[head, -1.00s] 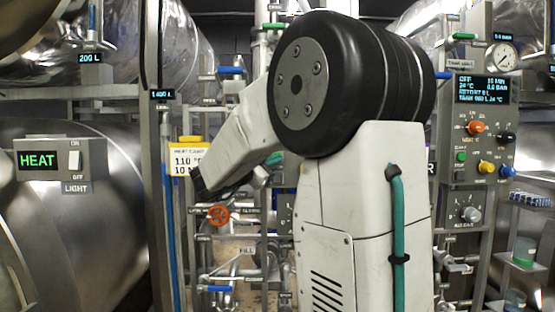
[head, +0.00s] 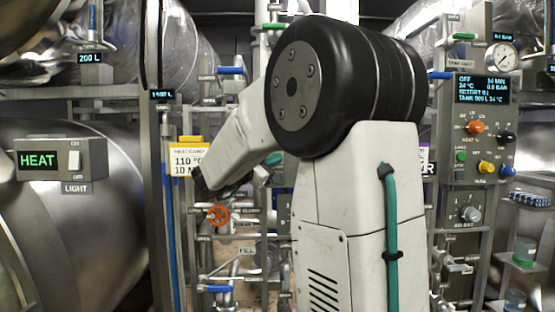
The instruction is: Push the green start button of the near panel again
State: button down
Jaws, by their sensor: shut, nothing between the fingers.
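A grey control panel (head: 447,135) stands at the right, with a small lit display (head: 483,89) at its top. The display's first word looks like OFF, followed by 10 MIN. The green button (head: 461,157) sits at the panel's left side, below an orange knob (head: 475,127) and left of a yellow knob (head: 486,167). My arm fills the middle of the head view, left of the panel. Its far end points down and left, away from the button. I cannot make out my gripper's fingers. Nothing visible touches the green button.
A blue knob (head: 507,171) and a black knob (head: 508,137) sit close to the button. A gauge (head: 502,57) is above the panel. An orange valve wheel (head: 217,215) and pipes lie behind my arm.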

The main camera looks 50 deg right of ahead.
jog(key=shift+w+d, duration=0.4)
jog(key=shift+d, duration=0.1)
dwell(0.8)
jog(key=shift+s+a, duration=0.7)
jog(key=shift+a, duration=0.1)
jog(key=shift+a, duration=0.1)
jog(key=s+a, duration=0.3)
jog(key=shift+s+a, duration=0.1)
jog(key=shift+a, duration=0.2)
dwell(1.0)
